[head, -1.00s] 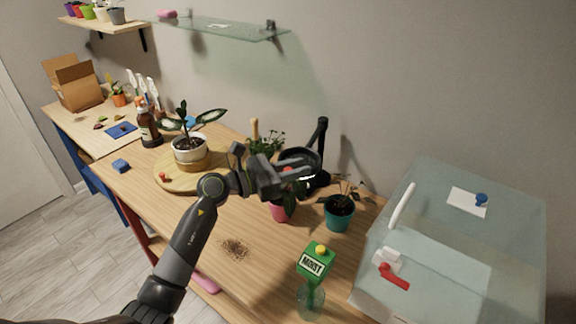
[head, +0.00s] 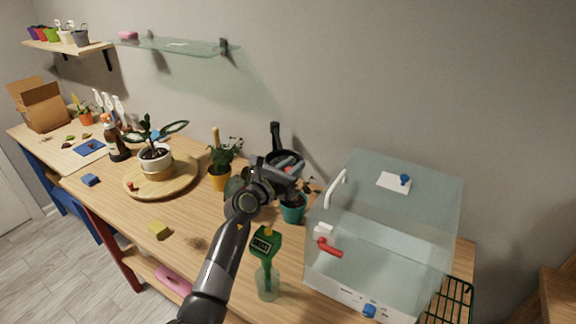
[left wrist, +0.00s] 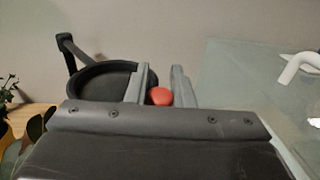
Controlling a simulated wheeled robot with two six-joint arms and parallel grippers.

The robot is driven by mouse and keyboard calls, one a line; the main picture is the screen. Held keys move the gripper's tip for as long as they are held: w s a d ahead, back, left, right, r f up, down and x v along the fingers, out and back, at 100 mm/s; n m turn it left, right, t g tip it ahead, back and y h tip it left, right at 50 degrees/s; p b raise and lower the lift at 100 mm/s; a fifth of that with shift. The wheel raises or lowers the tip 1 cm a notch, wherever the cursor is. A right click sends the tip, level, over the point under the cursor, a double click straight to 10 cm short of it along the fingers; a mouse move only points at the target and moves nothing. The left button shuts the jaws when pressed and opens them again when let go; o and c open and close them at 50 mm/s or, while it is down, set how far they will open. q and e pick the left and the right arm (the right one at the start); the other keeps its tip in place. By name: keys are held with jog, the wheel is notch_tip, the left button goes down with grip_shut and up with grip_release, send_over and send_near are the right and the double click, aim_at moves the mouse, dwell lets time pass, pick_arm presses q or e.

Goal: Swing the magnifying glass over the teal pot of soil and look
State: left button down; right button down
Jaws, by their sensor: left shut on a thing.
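The magnifying glass has a black ring (head: 283,153) on a black jointed arm (head: 275,134). The ring also shows at left in the left wrist view (left wrist: 82,88). My left gripper (head: 290,168) is shut on its red knob (left wrist: 160,97), at the ring's right edge in the wrist view. The teal pot (head: 293,213) stands on the table just below and slightly right of the ring in the head view; my gripper and leaves partly cover its top. I cannot tell whether the ring is squarely above the soil. My right gripper is out of view.
A glass case (head: 375,235) with a white handle and red latch stands close at the right.

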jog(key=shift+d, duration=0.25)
pick_arm(q)
jog(key=c, duration=1.3)
grip_release()
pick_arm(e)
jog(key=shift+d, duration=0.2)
pick_arm(q)
jog(key=shift+o, duration=0.2)
jog(key=shift+s+a, duration=0.1)
jog(key=b+v, duration=0.2)
jog(key=v, duration=1.5)
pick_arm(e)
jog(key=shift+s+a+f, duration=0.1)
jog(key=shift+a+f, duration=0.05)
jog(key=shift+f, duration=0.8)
pick_arm(q)
jog(key=shift+s+f, duration=0.1)
jog(key=shift+c, duration=0.2)
